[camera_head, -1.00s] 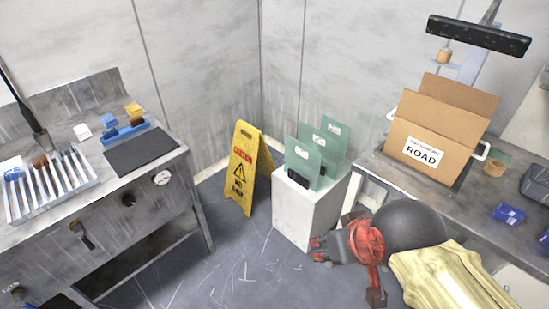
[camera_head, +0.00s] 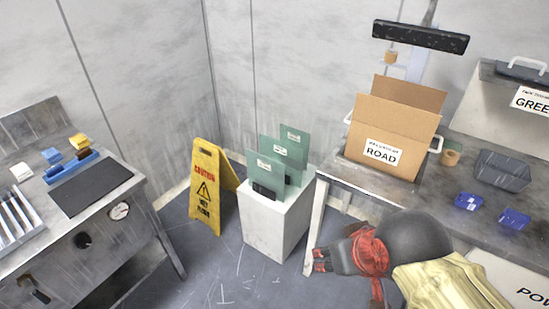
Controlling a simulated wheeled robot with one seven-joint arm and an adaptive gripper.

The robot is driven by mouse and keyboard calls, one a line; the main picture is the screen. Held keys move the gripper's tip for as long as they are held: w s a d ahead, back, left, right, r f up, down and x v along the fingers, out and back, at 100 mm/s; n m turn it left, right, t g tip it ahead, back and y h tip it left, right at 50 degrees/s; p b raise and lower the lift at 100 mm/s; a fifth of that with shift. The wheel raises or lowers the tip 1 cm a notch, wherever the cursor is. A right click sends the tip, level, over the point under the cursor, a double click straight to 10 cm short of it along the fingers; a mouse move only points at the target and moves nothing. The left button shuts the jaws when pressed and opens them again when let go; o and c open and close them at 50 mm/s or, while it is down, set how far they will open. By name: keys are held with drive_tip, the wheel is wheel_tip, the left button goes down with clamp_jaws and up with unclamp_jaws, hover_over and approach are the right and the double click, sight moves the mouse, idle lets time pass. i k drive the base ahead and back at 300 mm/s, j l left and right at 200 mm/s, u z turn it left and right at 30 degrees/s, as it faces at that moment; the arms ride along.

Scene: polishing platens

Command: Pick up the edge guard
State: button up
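Green panels (camera_head: 294,141) with white labels stand upright in a row on a white block (camera_head: 270,228). A small black piece (camera_head: 263,191) sits at the lower edge of the front panel. It may be the edge guard, but it is too small to be sure. My gripper (camera_head: 319,260), dark with red tips, is at the lower middle of the view, to the right of the block's lower part and apart from the black piece. Its fingers are too small to tell whether they are open or shut, and no held object shows.
A yellow caution sign (camera_head: 205,185) stands left of the block. A left bench (camera_head: 125,180) holds trays. Floor between is clear.

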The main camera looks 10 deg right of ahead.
sight(515, 218)
drive_tip(key=z, duration=2.05)
drive_tip(key=k+u, duration=0.2)
drive_tip(key=u, duration=1.85)
drive_tip(key=z, duration=2.05)
drive_tip(key=l, duration=0.1)
